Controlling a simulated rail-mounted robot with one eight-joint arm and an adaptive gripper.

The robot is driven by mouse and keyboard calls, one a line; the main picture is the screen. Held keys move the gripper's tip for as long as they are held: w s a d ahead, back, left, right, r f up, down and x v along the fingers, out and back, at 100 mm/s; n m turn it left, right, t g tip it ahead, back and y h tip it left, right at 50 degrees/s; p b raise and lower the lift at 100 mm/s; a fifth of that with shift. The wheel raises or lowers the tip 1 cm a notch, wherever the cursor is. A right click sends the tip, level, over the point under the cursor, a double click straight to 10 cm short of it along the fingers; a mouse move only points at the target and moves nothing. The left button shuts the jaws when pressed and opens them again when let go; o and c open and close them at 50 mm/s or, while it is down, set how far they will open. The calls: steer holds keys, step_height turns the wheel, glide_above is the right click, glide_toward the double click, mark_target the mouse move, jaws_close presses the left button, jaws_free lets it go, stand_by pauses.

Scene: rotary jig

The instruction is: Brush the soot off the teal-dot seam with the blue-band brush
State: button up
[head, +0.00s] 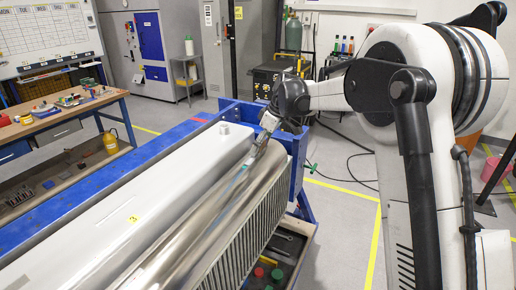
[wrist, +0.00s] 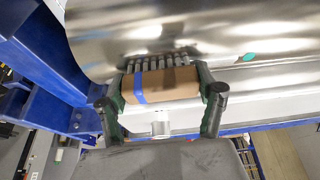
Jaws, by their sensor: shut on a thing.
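My gripper (wrist: 162,94) is shut on the wooden block of a brush (wrist: 178,83), one finger at each end. A blue band (wrist: 139,88) crosses the block's left part. The bristles point at a shiny metal cylinder (wrist: 110,30); I cannot tell whether they touch it. A teal dot (wrist: 249,57) is on the metal to the right of the brush. In the head view my gripper (head: 267,124) is low over the far end of the shiny cylinder (head: 195,225). Soot cannot be told from dark reflections on the metal.
A long white tank (head: 110,205) with a yellow label lies left of the cylinder. A blue frame (head: 235,108) stands at the far end. A bin with colored caps (head: 268,262) is below right. A workbench (head: 65,120) stands at left.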

step_height(320, 180, up, 4)
steer(key=shift+s+f+p, duration=0.15)
steer(key=shift+p, duration=0.35)
steer(key=shift+r+p, duration=0.35)
steer(key=shift+r, duration=0.3)
steer(key=shift+r+p, duration=0.65)
steer(key=shift+r, duration=0.95)
steer(key=shift+a, duration=0.1)
